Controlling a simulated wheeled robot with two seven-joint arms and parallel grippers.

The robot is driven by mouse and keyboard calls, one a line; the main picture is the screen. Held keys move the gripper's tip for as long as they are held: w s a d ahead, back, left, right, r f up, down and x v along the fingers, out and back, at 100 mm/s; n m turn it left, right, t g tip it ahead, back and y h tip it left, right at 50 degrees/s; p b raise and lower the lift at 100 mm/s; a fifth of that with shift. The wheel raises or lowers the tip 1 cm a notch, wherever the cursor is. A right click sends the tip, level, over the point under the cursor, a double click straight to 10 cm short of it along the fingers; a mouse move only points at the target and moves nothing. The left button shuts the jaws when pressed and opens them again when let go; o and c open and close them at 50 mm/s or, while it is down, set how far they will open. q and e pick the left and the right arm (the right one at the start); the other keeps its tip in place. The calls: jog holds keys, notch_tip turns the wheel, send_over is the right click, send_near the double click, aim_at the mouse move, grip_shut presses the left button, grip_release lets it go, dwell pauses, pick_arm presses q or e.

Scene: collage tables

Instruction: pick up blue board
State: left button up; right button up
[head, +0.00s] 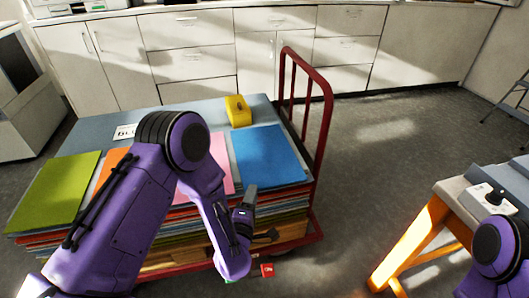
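The blue board (268,155) lies flat on top of the stacked boards on the cart, at the right end of the row. My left gripper (262,216) is at the front edge of the stack, just below the blue board's near left corner in the head view. Its fingers look spread apart, with nothing seen between them. My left arm hides parts of the orange and pink boards. Part of my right arm shows at the lower right, but its gripper is not in view.
The cart has a red handle (324,88) on its right. A green board (55,190), an orange board (108,167) and a pink board (220,150) lie left of the blue one. A yellow object (238,111) sits behind it. A table (455,190) stands at right, across open floor.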

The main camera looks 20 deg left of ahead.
pick_arm(q)
jog(key=w, duration=0.3)
jog(key=shift+w+a+f, duration=0.1)
jog(key=shift+w+a, duration=0.1)
jog(key=shift+a, duration=0.15)
grip_shut()
